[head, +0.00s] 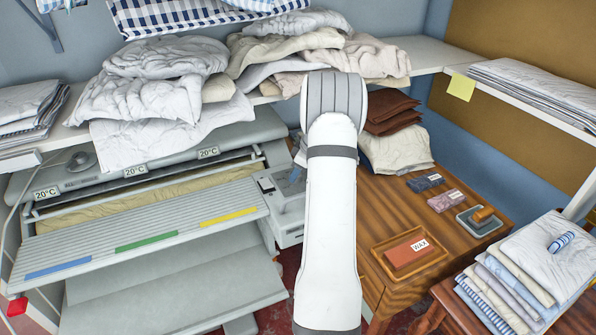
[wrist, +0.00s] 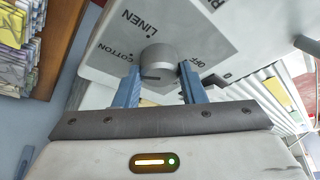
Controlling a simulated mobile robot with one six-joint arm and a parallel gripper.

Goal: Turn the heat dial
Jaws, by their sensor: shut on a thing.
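The heat dial (wrist: 158,58) is a round grey knob on a pale control panel, seen in the wrist view. Around it are the words LINEN, COTTON and OFF. A dark mark shows on the dial's near side; I cannot tell which setting it points to. My gripper (wrist: 160,74) has its two blue fingers on either side of the dial and is shut on it. In the head view the ironer's control box (head: 284,205) is partly behind my white arm, and the dial cannot be made out there.
The ironer's slatted feed board (head: 140,225), with blue, green and yellow strips, lies left of the box. Piled linens (head: 160,85) fill the shelf above. A wooden table (head: 395,205) at right holds a wax block in a tray (head: 409,252). Folded cloths (head: 535,260) lie at far right.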

